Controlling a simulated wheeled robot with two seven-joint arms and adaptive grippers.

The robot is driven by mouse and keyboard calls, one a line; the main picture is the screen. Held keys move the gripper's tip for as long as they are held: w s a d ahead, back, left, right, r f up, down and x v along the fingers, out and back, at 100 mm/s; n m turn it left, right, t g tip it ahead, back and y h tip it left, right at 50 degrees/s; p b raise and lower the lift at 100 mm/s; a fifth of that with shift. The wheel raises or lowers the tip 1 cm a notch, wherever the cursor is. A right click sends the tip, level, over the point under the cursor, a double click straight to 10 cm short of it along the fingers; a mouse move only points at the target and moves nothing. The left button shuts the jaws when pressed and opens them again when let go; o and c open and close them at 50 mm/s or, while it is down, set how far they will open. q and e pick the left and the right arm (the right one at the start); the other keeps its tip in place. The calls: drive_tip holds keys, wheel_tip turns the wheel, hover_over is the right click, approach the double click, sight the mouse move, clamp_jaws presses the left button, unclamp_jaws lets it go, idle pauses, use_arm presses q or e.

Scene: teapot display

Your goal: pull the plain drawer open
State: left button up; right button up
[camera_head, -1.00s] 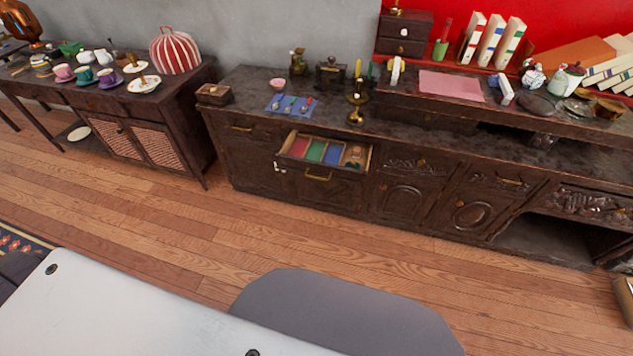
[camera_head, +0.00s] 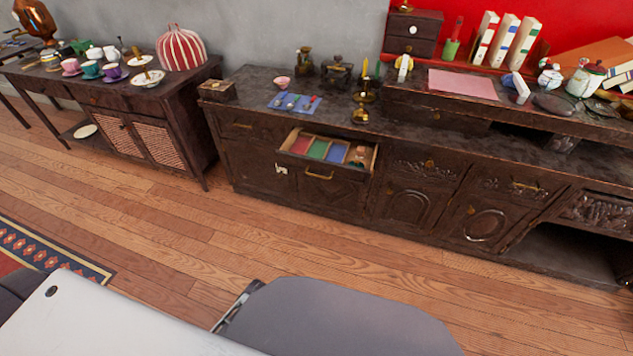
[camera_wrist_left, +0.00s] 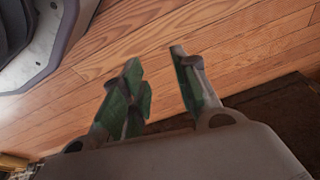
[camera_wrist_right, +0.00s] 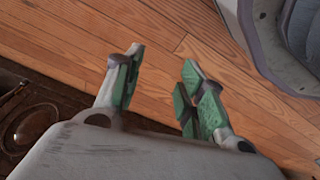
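The dark wooden sideboard (camera_head: 410,146) stands against the wall in the head view. A closed drawer with a plain front and a small brass handle (camera_head: 242,126) is at its upper left. Beside it, a drawer with a plain-looking front (camera_head: 330,178) stands open, showing red, green and blue sections. I cannot tell which of these two is the plain drawer. The drawers further right have carved fronts. My left gripper (camera_wrist_left: 155,82) is open and empty above the floor. My right gripper (camera_wrist_right: 160,75) is open and empty above the floor. Neither gripper shows in the head view.
Wooden floor (camera_head: 190,230) lies clear in front of the sideboard. A smaller cabinet (camera_head: 185,125) with cups and a striped cosy stands at left. A patterned rug (camera_head: 45,250) lies at lower left. A candlestick (camera_head: 362,105) stands on the sideboard.

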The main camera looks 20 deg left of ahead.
drive_tip(key=w+a+r+t+y+b, duration=0.15)
drive_tip(key=a+r+b, duration=0.25)
drive_tip(key=r+b, duration=0.5)
use_arm(q)
drive_tip(key=w+d+r+n+t+b, duration=0.1)
drive_tip(key=w+d+r+n+t, duration=0.1)
drive_tip(key=w+r+n+t, duration=1)
drive_tip(key=shift+w+r+n+t+h+b, duration=0.35)
drive_tip(key=shift+w+r+n, duration=3.45)
drive_tip(key=shift+w+r, duration=3.9)
use_arm(e)
drive_tip(key=s+a+t+y, duration=0.1)
drive_tip(key=a+y, duration=0.1)
drive_tip(key=a, duration=0.4)
drive_tip(key=shift+r, duration=0.3)
use_arm(q)
drive_tip(key=shift+w+f, duration=0.25)
drive_tip(key=shift+f, duration=0.05)
use_arm(e)
drive_tip(key=shift+s, duration=0.1)
use_arm(q)
drive_tip(key=shift+w, duration=0.15)
use_arm(e)
drive_tip(key=shift+f, duration=0.15)
